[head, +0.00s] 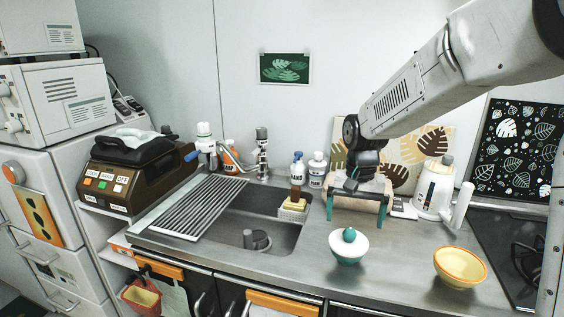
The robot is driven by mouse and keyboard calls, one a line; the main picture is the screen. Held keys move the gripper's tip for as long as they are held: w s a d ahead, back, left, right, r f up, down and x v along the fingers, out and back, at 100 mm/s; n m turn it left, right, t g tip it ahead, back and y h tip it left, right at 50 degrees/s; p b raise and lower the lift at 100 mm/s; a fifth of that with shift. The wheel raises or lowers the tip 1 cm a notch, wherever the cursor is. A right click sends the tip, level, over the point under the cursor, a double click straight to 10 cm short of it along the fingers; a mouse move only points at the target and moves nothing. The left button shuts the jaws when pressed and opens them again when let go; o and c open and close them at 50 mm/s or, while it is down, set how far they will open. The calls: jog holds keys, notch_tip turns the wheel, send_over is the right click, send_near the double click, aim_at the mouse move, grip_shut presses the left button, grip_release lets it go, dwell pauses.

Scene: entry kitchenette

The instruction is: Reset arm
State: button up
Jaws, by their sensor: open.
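My arm reaches in from the upper right. My gripper (357,211) hangs over the counter right of the sink, its two teal-tipped fingers spread wide apart. Nothing shows between the fingers. I cannot tell how high the fingertips are above the counter.
A yellow bowl (460,268) stands right of the white bowl. A white kettle (434,190) and a black stove (510,250) lie further right. The sink (245,240), drying rack (199,208), bottles (297,172) and brown appliance (128,178) are left. Front counter (400,275) between bowls is clear.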

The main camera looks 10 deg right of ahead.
jog(key=s+d+r+n+t, duration=0.1)
jog(key=s+r, duration=0.3)
jog(key=s, duration=1)
jog(key=s+d+r+n, duration=0.2)
jog(key=s+r+n, duration=0.1)
jog(key=s, duration=1.2)
jog(key=shift+s+r+t, duration=0.25)
jog(key=shift+r+t, duration=0.15)
jog(key=shift+r, duration=0.25)
jog(key=shift+d, duration=0.1)
